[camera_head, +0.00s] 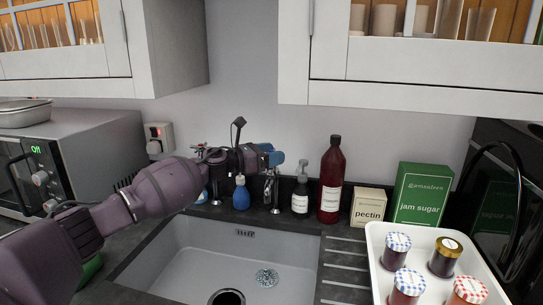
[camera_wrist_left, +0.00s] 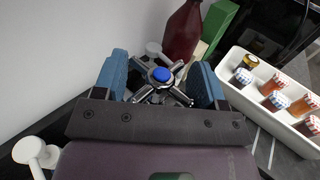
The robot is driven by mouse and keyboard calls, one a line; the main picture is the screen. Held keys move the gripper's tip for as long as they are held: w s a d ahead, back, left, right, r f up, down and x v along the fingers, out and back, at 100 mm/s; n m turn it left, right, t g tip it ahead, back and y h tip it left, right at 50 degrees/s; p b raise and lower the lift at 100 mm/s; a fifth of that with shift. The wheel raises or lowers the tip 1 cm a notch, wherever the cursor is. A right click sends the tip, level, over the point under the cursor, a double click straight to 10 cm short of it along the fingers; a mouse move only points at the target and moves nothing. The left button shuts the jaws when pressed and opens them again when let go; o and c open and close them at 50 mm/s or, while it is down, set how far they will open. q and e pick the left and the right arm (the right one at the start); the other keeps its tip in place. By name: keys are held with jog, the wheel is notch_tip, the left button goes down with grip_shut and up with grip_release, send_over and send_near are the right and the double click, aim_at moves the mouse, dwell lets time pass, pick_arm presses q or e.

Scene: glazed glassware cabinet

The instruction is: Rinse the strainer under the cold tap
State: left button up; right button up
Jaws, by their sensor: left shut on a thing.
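The strainer (camera_head: 266,277), a small shiny perforated disc, lies on the floor of the white sink (camera_head: 190,250), right of the dark round drain (camera_head: 227,297). The cold tap (camera_head: 276,195) stands behind the sink; its chrome cross handle with a blue cap (camera_wrist_left: 160,74) shows in the left wrist view. My left gripper (camera_head: 268,156) reaches over the back of the sink from the left. Its blue fingers are shut on the cold tap's handle, one on each side. No water shows in the sink. My right gripper is out of view.
A blue bulb-shaped item (camera_head: 241,195), a dark pump bottle (camera_head: 300,195) and a red-brown bottle (camera_head: 331,180) stand behind the sink. A white tray of jars (camera_head: 375,250) is at the right, near a pectin box (camera_head: 368,207). Wall cabinets (camera_head: 410,65) hang above.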

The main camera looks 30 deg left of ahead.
pick_arm(q)
jog(key=o, duration=0.8)
jog(key=shift+o, duration=0.2)
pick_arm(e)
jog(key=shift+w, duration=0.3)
pick_arm(q)
jog(key=shift+s+a, duration=0.35)
jog(key=shift+s, duration=0.05)
jog(key=v, duration=0.9)
jog(key=shift+s+a, duration=0.2)
jog(key=shift+s, duration=0.1)
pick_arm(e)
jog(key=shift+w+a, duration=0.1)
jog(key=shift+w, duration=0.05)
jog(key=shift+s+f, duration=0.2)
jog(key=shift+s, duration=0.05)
